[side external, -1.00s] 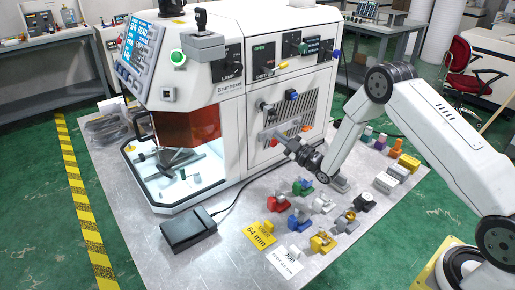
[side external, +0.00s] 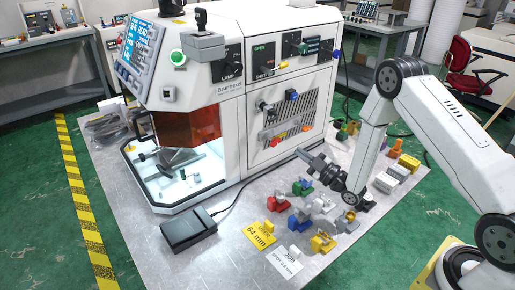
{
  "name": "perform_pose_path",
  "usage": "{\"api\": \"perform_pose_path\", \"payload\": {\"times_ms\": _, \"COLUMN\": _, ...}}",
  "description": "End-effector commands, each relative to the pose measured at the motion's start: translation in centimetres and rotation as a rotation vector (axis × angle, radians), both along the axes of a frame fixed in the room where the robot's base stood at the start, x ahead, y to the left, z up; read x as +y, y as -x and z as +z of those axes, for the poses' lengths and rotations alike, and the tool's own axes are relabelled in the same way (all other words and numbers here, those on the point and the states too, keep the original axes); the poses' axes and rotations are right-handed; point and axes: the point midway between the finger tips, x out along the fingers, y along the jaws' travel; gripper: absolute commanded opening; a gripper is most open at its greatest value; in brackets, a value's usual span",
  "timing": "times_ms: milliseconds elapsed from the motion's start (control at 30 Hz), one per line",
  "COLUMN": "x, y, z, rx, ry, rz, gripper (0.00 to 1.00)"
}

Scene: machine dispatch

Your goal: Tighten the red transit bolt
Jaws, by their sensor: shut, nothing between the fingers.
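A small red knob (side external: 275,142), which looks like the red transit bolt, sits at the lower left of a grey plate (side external: 291,132) on the machine's vented side panel. An orange knob (side external: 306,128) sits at the plate's right end. How far the red bolt is screwed in is too small to tell. My gripper (side external: 299,152) is shut and empty. It points left toward the machine, to the right of and slightly below the red bolt, apart from it.
The white machine (side external: 220,100) fills the left and middle of the metal table (side external: 135,225). Several coloured fixtures, including a red one (side external: 278,203) and a yellow one (side external: 322,243), stand below my gripper. A black box (side external: 188,230) with a cable lies at the front left.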

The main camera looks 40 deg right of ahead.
Motion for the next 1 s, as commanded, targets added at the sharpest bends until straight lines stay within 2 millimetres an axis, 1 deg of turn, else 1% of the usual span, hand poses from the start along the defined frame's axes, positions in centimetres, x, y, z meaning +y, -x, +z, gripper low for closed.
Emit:
{"api": "perform_pose_path", "payload": {"times_ms": 33, "x": 0.0, "y": 0.0, "z": 0.0, "rx": 0.000, "ry": 0.000, "rz": 0.000, "gripper": 0.10}}
{"api": "perform_pose_path", "payload": {"times_ms": 67, "x": 0.0, "y": 0.0, "z": 0.0, "rx": 0.001, "ry": -0.001, "rz": 0.000, "gripper": 0.19}}
{"api": "perform_pose_path", "payload": {"times_ms": 100, "x": 0.0, "y": 0.0, "z": 0.0, "rx": 0.003, "ry": -0.003, "rz": -0.001, "gripper": 0.32}}
{"api": "perform_pose_path", "payload": {"times_ms": 167, "x": 0.1, "y": -0.3, "z": 0.0, "rx": 0.012, "ry": -0.009, "rz": -0.004, "gripper": 0.51}}
{"api": "perform_pose_path", "payload": {"times_ms": 200, "x": 0.1, "y": -0.5, "z": -0.1, "rx": 0.022, "ry": -0.017, "rz": -0.007, "gripper": 0.64}}
{"api": "perform_pose_path", "payload": {"times_ms": 267, "x": 0.1, "y": -1.0, "z": -0.2, "rx": 0.046, "ry": -0.037, "rz": -0.017, "gripper": 0.83}}
{"api": "perform_pose_path", "payload": {"times_ms": 300, "x": 0.2, "y": -1.4, "z": -0.3, "rx": 0.068, "ry": -0.055, "rz": -0.024, "gripper": 0.94}}
{"api": "perform_pose_path", "payload": {"times_ms": 500, "x": 0.3, "y": -3.8, "z": -1.0, "rx": 0.198, "ry": -0.194, "rz": -0.091, "gripper": 0.94}}
{"api": "perform_pose_path", "payload": {"times_ms": 600, "x": 0.3, "y": -4.6, "z": -1.4, "rx": 0.255, "ry": -0.270, "rz": -0.129, "gripper": 0.94}}
{"api": "perform_pose_path", "payload": {"times_ms": 767, "x": 0.3, "y": -5.3, "z": -1.7, "rx": 0.302, "ry": -0.343, "rz": -0.164, "gripper": 0.94}}
{"api": "perform_pose_path", "payload": {"times_ms": 1000, "x": 0.3, "y": -5.5, "z": -1.8, "rx": 0.306, "ry": -0.349, "rz": -0.167, "gripper": 0.94}}
